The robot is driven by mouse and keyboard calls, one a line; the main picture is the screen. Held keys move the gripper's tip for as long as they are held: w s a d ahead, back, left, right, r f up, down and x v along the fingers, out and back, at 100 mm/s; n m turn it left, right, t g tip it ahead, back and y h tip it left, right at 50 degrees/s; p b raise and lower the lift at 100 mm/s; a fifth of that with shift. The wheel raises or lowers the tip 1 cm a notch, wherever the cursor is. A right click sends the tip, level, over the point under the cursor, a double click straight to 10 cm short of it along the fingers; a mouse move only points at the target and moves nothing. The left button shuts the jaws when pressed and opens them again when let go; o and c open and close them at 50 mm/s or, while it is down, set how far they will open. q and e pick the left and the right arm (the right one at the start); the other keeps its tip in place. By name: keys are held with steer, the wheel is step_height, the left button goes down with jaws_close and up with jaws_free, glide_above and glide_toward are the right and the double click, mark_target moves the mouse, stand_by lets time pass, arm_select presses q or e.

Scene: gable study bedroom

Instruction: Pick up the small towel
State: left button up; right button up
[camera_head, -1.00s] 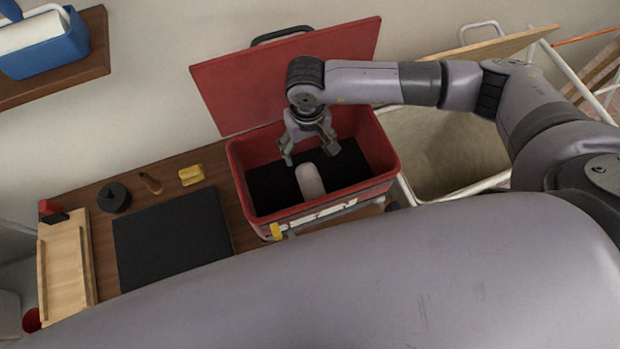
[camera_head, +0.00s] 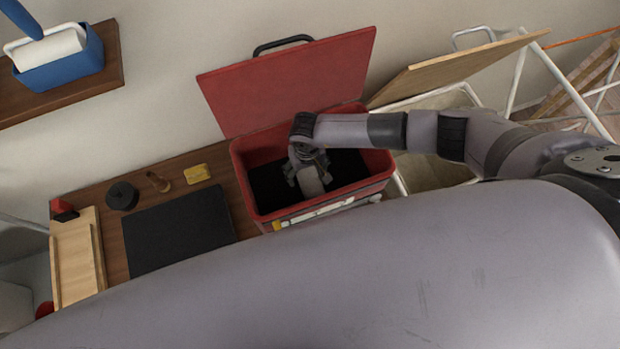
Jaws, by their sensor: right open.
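A small pale roll, which looks like the small towel (camera_head: 311,183), lies on the black floor of the open red box (camera_head: 240,165). My right gripper (camera_head: 307,187) reaches down into the box from above. Its fingers are open and stand around or just above the towel; whether they touch it I cannot tell. The gripper's wrist hides part of the towel's far end. My left gripper is not in view; a large grey arm link of mine fills the lower part of the picture.
The red lid (camera_head: 290,85) stands open behind the box. A wooden-lidded bin (camera_head: 455,68) is to its right. On the desk at left are a black mat (camera_head: 178,230), a black round object (camera_head: 122,196), a yellow block (camera_head: 197,173) and a wooden tray (camera_head: 78,258).

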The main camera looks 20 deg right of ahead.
steer(key=shift+f, duration=0.15)
steer(key=c, duration=1.3)
steer(key=shift+w, duration=0.1)
